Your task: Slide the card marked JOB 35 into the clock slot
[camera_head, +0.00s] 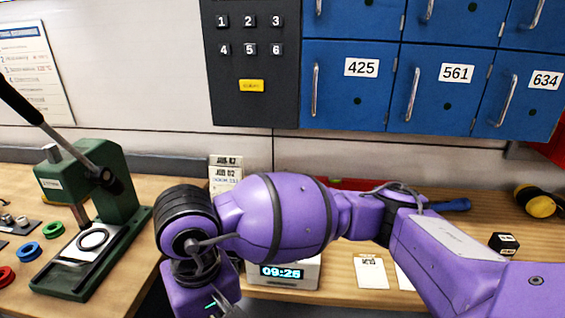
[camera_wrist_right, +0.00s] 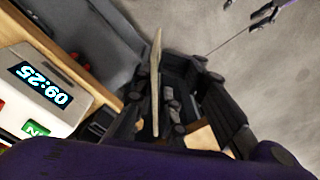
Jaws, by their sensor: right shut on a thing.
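The time clock (camera_head: 283,277) is a pale box on the bench edge, its display reading 09:25, partly hidden behind my right arm. It also shows upside down at the left of the right wrist view (camera_wrist_right: 40,92). My right gripper (camera_wrist_right: 168,100) is shut on a thin pale card (camera_wrist_right: 156,75), seen nearly edge-on, so its marking cannot be read. The card is beside the clock and apart from it in the wrist view. The slot cannot be made out. My left gripper is not seen.
A rack of job cards (camera_head: 225,175) stands behind my right arm. Another card (camera_head: 371,272) lies on the bench right of the clock. A green press (camera_head: 85,225) stands at left. Blue lockers (camera_head: 350,85) and a keypad panel (camera_head: 250,60) are on the wall.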

